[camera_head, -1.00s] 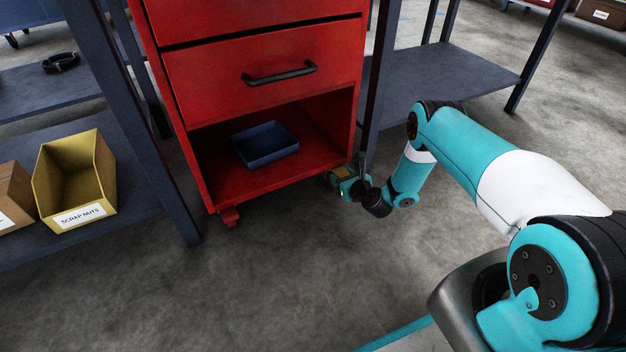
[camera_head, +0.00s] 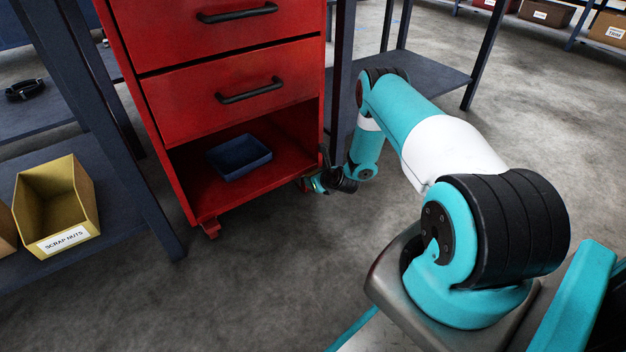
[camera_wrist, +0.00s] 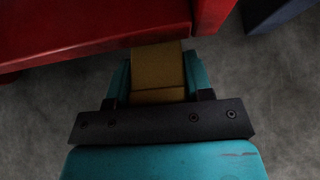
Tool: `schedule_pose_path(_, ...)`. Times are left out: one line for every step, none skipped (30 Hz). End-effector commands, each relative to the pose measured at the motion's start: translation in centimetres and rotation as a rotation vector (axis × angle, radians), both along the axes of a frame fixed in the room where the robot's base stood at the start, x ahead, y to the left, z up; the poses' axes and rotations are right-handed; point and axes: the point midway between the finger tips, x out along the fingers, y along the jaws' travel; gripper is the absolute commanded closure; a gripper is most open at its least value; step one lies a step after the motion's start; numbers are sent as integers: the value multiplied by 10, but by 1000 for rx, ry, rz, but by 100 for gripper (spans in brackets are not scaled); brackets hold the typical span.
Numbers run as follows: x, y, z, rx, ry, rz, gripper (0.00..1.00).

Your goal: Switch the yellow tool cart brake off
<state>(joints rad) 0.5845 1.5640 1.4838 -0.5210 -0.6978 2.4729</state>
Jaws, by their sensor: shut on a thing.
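The red tool cart (camera_head: 240,95) stands between two shelf racks, with drawers above and an open bay below. In the wrist view, its red lower edge (camera_wrist: 90,25) runs across the top. A dull yellow brake tab (camera_wrist: 157,60) sticks out from under that edge. My gripper (camera_wrist: 158,75) has its teal fingers on both sides of the tab and is shut on it. In the head view, my gripper (camera_head: 317,185) is low at the cart's front right corner, close to the floor. The caster there is mostly hidden, and the brake's on or off position cannot be told.
A blue tray (camera_head: 240,170) lies in the cart's open bay. A yellow bin labelled SCRAP NUTS (camera_head: 70,205) sits on the left rack's lower shelf (camera_head: 115,240). The right rack's leg (camera_head: 341,80) stands close behind my gripper. The floor in front is clear.

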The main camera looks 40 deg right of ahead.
Motion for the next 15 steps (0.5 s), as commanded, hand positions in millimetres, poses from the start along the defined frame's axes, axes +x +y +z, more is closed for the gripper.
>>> schedule_pose_path(1, 0, 1, 0, -2, 1, 96)
schedule_pose_path(1, 0, 1, 0, -3, 1, 96)
schedule_pose_path(1, 0, 1, 0, -3, 1, 49)
schedule_pose_path(1, 0, 1, 0, -3, 1, 42)
schedule_pose_path(1, 0, 1, 0, -3, 1, 35)
schedule_pose_path(1, 0, 1, 0, -3, 1, 28)
schedule_pose_path(1, 0, 1, 0, -3, 1, 28)
schedule_pose_path(1, 0, 1, 0, -3, 1, 28)
schedule_pose_path(1, 0, 1, 0, -3, 1, 28)
schedule_pose_path(1, 0, 1, 0, -2, 1, 28)
schedule_pose_path(1, 1, 1, 0, -2, 1, 28)
schedule_pose_path(1, 1, 1, 0, -2, 1, 28)
schedule_pose_path(1, 1, 1, 0, -2, 1, 28)
schedule_pose_path(1, 1, 1, 0, -2, 1, 28)
schedule_pose_path(0, 1, 2, 0, -2, 1, 28)
